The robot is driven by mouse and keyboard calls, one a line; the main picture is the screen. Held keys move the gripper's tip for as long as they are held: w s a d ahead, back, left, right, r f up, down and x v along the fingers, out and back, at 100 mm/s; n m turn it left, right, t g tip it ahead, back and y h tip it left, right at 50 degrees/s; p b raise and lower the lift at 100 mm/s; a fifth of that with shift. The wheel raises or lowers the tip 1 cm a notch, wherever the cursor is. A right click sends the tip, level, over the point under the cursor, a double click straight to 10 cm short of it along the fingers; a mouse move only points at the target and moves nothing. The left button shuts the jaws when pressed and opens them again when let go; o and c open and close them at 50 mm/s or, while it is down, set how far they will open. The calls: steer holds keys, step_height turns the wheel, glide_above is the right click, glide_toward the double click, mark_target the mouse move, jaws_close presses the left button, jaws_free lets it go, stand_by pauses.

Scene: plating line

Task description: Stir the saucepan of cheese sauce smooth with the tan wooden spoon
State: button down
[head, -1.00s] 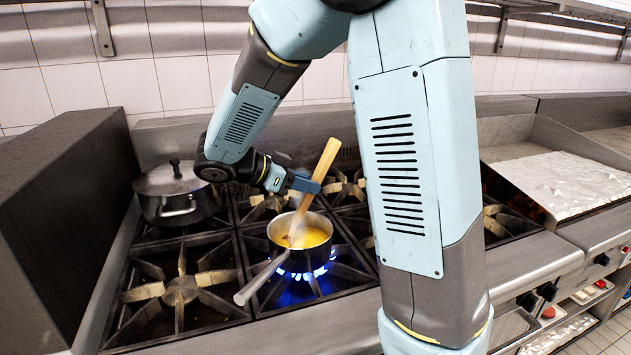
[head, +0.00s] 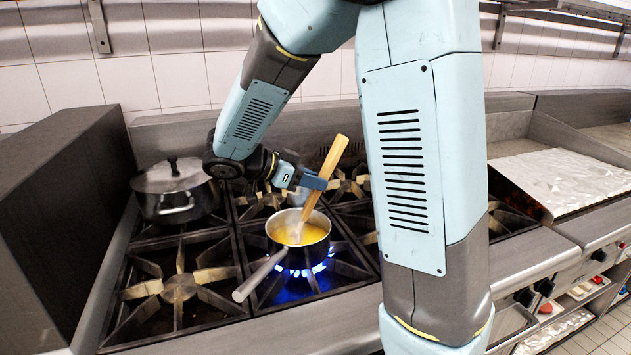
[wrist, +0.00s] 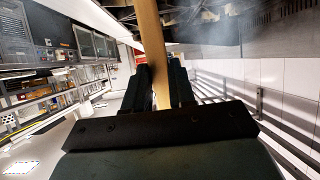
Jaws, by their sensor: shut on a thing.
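The saucepan (head: 297,258) sits on a lit burner with blue flame under it, its handle pointing to the front left. Yellow cheese sauce (head: 310,233) fills part of it. My gripper (head: 317,182) is shut on the tan wooden spoon (head: 333,158), above the pan. In the wrist view the spoon's shaft (wrist: 152,50) runs up between the two dark fingers (wrist: 160,88).
A lidded steel pot (head: 175,190) stands on the back left burner. A dark side wall (head: 65,210) rises at the left. A foil-covered griddle (head: 570,182) lies at the right. The front left burner (head: 178,288) is empty.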

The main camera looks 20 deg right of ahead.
mark_target(337, 141)
steer(key=shift+w+d+r, duration=0.1)
steer(key=shift+d+r, duration=0.7)
steer(key=shift+r, duration=0.7)
steer(key=shift+d+r, duration=0.75)
steer(key=shift+r, duration=0.7)
steer(key=shift+w+d+r, duration=0.1)
steer(key=shift+d+r, duration=0.7)
steer(key=shift+r, duration=0.7)
steer(key=shift+r, duration=0.1)
steer(key=shift+r, duration=1.9)
